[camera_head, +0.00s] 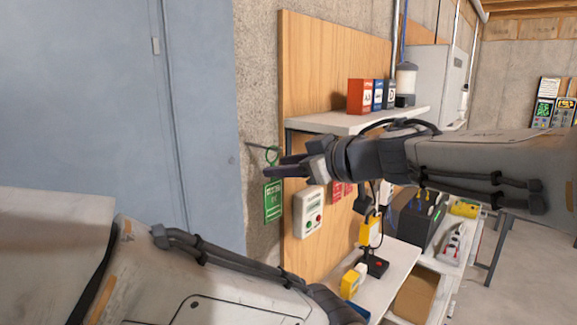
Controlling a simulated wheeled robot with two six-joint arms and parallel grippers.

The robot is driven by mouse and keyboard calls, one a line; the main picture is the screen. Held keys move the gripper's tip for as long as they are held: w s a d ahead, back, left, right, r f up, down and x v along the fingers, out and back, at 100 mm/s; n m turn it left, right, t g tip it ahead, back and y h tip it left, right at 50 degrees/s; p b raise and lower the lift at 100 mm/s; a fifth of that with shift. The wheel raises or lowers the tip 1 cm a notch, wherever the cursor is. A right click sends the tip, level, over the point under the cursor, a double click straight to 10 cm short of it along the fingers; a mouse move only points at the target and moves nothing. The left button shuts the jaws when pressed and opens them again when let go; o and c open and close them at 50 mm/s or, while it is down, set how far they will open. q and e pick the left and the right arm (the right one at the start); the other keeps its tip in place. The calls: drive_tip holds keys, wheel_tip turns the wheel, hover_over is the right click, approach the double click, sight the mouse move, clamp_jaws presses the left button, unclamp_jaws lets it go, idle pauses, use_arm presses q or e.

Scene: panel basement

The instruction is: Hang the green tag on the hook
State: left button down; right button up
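The green tag (272,202) hangs upright near the concrete wall, left of the wooden panel. Its thin green ring (271,154) shows above it, close to a small dark hook (257,147) on the wall. The ring appears to overlap the hook's end; I cannot tell whether the hook passes through it. My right gripper (276,168) reaches in from the right, its dark fingertips across the tag's top, between ring and printed face. I cannot tell whether the fingers grip the tag or are apart around it. My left arm crosses the lower left; its gripper is outside the view.
A white box with buttons (308,212) and red tags (337,191) are on the wooden panel (318,60). A shelf (345,122) holds red, blue and black boxes. A lower bench (392,262) holds yellow items. A blue-grey door (110,100) fills the left.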

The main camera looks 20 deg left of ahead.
drive_tip(key=b+v, duration=0.2)
drive_tip(key=v, duration=0.8)
drive_tip(key=w+d+f+m+t+h+b, duration=0.1)
drive_tip(key=d+f+m+t+h+b, duration=0.3)
drive_tip(key=f, duration=0.8)
drive_tip(key=d+f+m+h+b, duration=0.3)
drive_tip(key=d+f+m+h, duration=0.25)
drive_tip(key=f, duration=0.75)
drive_tip(key=s+d+f+g+h+b, duration=0.1)
drive_tip(key=s+d+f+g, duration=0.1)
drive_tip(key=s+f, duration=0.4)
drive_tip(key=s+d+f+g+h+b, duration=0.1)
drive_tip(key=s+d+f+g, duration=0.1)
drive_tip(key=s+f+g, duration=0.2)
drive_tip(key=s+d+f+n+g+h+b, duration=0.1)
drive_tip(key=s+d+f+g, duration=0.2)
drive_tip(key=s+f, duration=0.5)
drive_tip(key=s+g, duration=0.1)
drive_tip(key=s, duration=0.3)
drive_tip(key=shift+f, duration=0.35)
